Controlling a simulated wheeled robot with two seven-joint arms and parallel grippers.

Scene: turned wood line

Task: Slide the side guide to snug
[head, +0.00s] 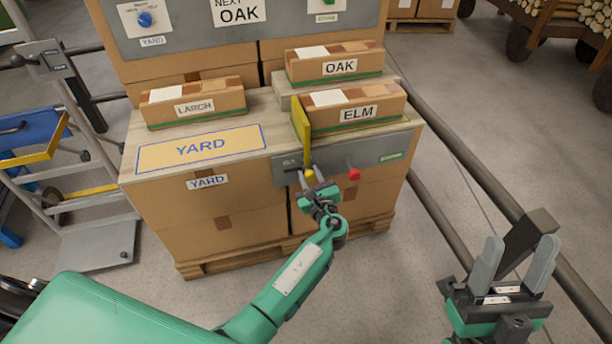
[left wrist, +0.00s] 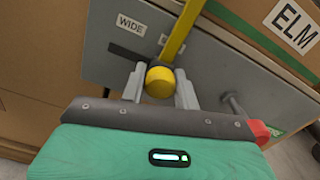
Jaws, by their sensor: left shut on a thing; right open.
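The side guide is a yellow upright plate (head: 302,130) at the left end of the ELM box (head: 357,112); it looks close against the box, but I cannot tell whether they touch. Its round yellow knob (left wrist: 159,82) sits in front of the grey panel (head: 365,157), by a dark slot. My left gripper (head: 310,178) is shut on this knob, with one finger on each side in the left wrist view. A WIDE label (left wrist: 131,29) is left of the knob. My right gripper (head: 515,266) is open and empty at the lower right, away from the panel.
A red knob (head: 353,174) sticks out of the panel right of my left gripper. A LARCH box (head: 194,103) and an OAK box (head: 335,63) stand on the bench. The blue-outlined YARD area (head: 200,148) is empty. Dark rails run along the floor at right.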

